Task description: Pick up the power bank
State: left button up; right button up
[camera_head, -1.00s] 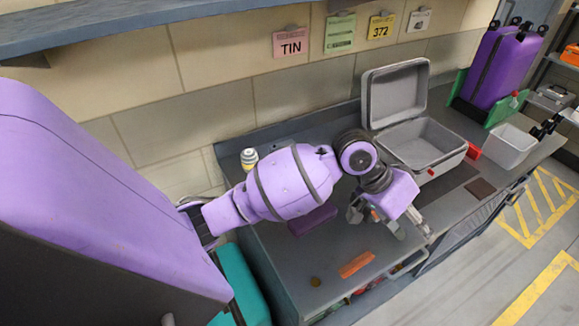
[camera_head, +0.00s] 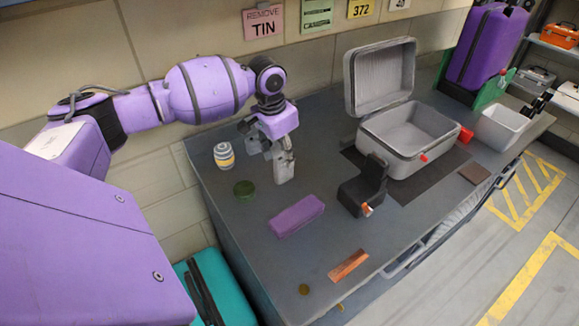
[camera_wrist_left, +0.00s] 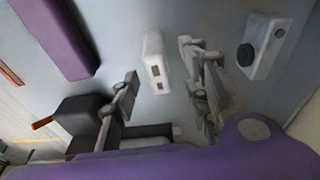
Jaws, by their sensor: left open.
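A small white block with two dark ports on its end, which looks like the power bank (camera_wrist_left: 155,60), lies on the grey worktop and shows between my left fingers in the left wrist view. My left gripper (camera_wrist_left: 160,72) is open, with one finger on each side of the block and no visible grip on it. In the head view my left gripper (camera_head: 272,158) points down over the back left part of the worktop. My right gripper is not in view.
A dark holder (camera_head: 362,190) and an open grey case (camera_head: 405,145) stand to the right. A white box with a black circle (camera_wrist_left: 262,50) lies beyond the right finger.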

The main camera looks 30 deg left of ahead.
aim_at(286, 168)
pick_arm(q)
jog(key=shift+s+d+f, duration=0.1)
jog(key=shift+s+f, duration=0.15)
jog(key=shift+f, duration=0.6)
jog(key=f, duration=0.2)
jog(key=w+f, duration=0.1)
jog(key=shift+w+d+f, duration=0.15)
jog(key=shift+f, duration=0.7)
grip_shut()
